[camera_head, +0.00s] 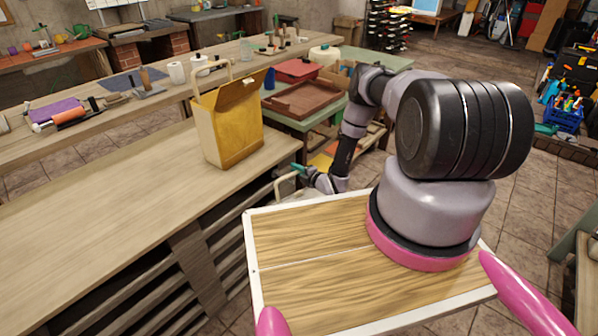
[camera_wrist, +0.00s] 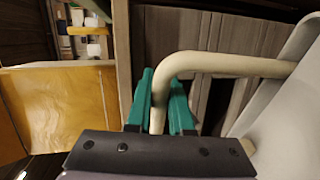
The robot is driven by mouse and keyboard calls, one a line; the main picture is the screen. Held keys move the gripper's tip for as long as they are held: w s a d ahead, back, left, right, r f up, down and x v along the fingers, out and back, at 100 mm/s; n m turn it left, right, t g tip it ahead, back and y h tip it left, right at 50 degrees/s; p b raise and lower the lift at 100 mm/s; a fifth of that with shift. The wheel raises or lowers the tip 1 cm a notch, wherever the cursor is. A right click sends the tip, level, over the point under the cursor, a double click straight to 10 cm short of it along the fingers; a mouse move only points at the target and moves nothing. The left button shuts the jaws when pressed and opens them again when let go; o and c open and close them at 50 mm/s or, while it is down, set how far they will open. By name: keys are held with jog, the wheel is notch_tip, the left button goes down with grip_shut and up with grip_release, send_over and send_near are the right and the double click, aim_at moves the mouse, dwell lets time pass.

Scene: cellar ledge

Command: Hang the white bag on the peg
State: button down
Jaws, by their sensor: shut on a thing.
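My gripper (camera_head: 300,171) is low at the right end of the wooden bench, its teal fingers partly hidden. In the wrist view, the fingers (camera_wrist: 162,82) are shut on a thick cream handle (camera_wrist: 225,63). The handle bends and runs right to a pale wall of what looks like the white bag (camera_wrist: 292,100), which is mostly outside the picture. In the head view only a pale loop of handle (camera_head: 279,186) shows beside the bench end; the bag's body is hidden. I cannot make out the peg in either view.
Behind is a green table with a brown tray (camera_head: 300,100). The bench's left part is bare.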

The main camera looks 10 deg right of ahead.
jog(key=shift+w+a, duration=0.95)
jog(key=shift+w, duration=0.25)
jog(key=shift+w+a+f, duration=0.15)
jog(key=shift+w+f, duration=0.05)
jog(key=shift+f, duration=0.25)
jog(key=shift+w+a+f, duration=0.15)
jog(key=shift+w+f, duration=0.05)
jog(key=shift+f, duration=0.2)
jog(key=shift+w+f, duration=0.15)
jog(key=shift+f, duration=0.4)
